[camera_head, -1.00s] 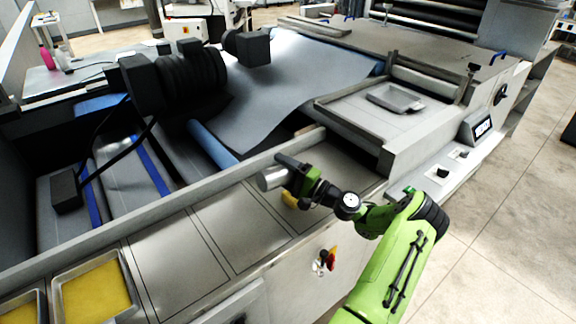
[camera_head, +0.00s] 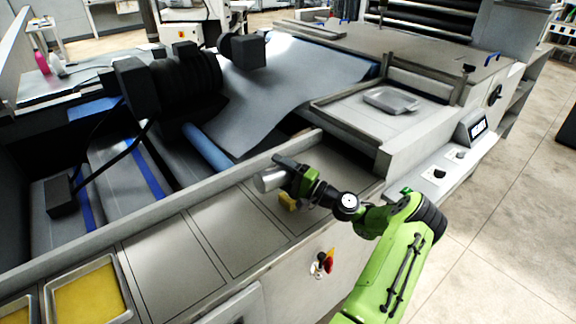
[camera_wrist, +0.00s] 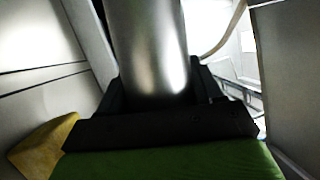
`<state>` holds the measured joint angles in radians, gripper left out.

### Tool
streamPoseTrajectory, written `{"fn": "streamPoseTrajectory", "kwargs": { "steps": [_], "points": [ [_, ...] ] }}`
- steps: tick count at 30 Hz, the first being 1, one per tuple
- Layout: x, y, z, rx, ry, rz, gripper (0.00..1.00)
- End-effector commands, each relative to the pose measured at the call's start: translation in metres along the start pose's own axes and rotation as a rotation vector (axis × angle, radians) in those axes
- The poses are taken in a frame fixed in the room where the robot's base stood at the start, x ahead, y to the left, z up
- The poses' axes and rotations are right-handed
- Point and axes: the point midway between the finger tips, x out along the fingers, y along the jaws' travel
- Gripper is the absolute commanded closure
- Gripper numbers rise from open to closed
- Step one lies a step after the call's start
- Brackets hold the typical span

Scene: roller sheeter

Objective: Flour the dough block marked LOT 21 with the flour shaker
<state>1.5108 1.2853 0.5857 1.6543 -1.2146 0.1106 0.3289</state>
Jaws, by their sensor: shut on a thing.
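The flour shaker, a plain silver cylinder (camera_head: 270,180), is held in my gripper (camera_head: 288,177) and lies tilted, well off upright, above the steel counter. In the wrist view the shaker (camera_wrist: 150,45) stands out between the dark jaws (camera_wrist: 155,108), which are shut on it. A small yellow dough block (camera_head: 288,202) sits just below my gripper, partly hidden by it. A yellow piece, probably the same block, shows at the lower left of the wrist view (camera_wrist: 42,145). No LOT marking can be read.
Two metal trays with yellow contents (camera_head: 92,294) stand at the lower left. Outlined counter panels (camera_head: 180,255) between them and my gripper are clear. A raised rail (camera_head: 150,222) runs behind. A blue-grey sheet (camera_head: 290,85) and an empty grey tray (camera_head: 391,101) lie further back.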

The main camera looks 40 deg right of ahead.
Motion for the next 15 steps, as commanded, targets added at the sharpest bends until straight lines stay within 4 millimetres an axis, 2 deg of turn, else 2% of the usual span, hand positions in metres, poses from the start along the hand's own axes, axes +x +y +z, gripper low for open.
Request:
{"fn": "streamPoseTrajectory", "kwargs": {
  "steps": [9,15],
  "points": [
    [0.001,0.001,0.002,-0.002,0.002,-0.001,0.72],
    [-0.011,-0.001,-0.029,-0.007,0.003,-0.002,0.72]
  ]
}}
